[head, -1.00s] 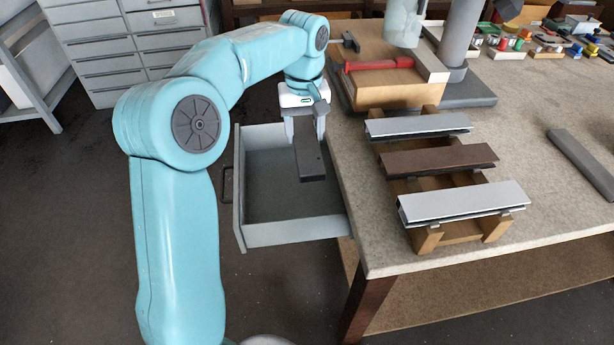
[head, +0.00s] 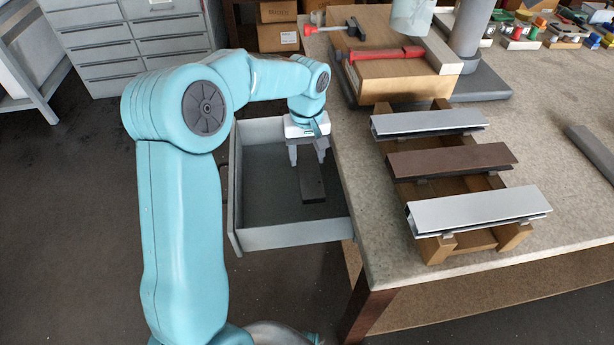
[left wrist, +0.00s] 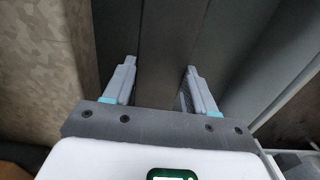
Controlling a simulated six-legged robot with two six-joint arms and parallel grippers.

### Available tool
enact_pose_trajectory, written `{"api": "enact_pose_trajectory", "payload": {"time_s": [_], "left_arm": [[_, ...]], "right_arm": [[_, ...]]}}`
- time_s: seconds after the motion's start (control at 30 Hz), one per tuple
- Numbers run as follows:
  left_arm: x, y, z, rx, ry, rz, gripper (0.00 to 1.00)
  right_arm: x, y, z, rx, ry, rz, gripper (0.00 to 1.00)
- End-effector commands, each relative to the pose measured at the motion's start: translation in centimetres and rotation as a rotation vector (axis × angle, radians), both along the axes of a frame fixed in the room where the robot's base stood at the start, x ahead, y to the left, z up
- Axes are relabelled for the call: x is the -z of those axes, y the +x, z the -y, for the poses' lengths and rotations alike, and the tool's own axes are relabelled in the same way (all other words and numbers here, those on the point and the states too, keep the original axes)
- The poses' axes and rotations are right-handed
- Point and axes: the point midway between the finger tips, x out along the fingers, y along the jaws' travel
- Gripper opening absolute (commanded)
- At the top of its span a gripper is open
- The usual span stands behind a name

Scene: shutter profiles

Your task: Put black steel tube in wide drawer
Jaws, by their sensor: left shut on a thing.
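The black steel tube (head: 313,184) is a dark, flat-sided bar inside the open grey drawer (head: 292,236). My left gripper (head: 309,160) points down into the drawer and is shut on the tube. In the left wrist view the tube (left wrist: 165,45) runs away between the two fingers (left wrist: 158,85). I cannot tell whether the tube touches the drawer floor. The drawer sticks out from the left side of the workbench and holds nothing else that I can see. My right gripper is not in view.
The workbench (head: 400,262) stands right of the drawer. A wooden rack (head: 437,250) on it carries two silver profiles and a brown one (head: 450,160). A red-handled clamp (head: 385,54) lies on a wooden block behind. A grey drawer cabinet (head: 100,70) stands at the back left.

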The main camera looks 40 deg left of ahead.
Motion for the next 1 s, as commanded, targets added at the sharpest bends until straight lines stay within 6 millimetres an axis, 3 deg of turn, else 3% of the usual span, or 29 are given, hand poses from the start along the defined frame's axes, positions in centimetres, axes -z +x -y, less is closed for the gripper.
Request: {"api": "enact_pose_trajectory", "payload": {"time_s": [0.27,0.5,0.97,1.0], "left_arm": [[3.1,0.2,-0.1,-0.002,0.000,0.000,0.02],[7.3,0.3,-0.3,-0.002,0.001,-0.001,0.02],[8.3,0.4,-0.3,-0.001,0.000,0.003,0.02],[8.2,0.3,-0.2,-0.001,0.000,0.001,0.69]], "right_arm": [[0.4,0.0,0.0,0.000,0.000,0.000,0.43],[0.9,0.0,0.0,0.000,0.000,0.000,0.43],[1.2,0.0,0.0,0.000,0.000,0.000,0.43],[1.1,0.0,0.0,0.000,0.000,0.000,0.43]]}}
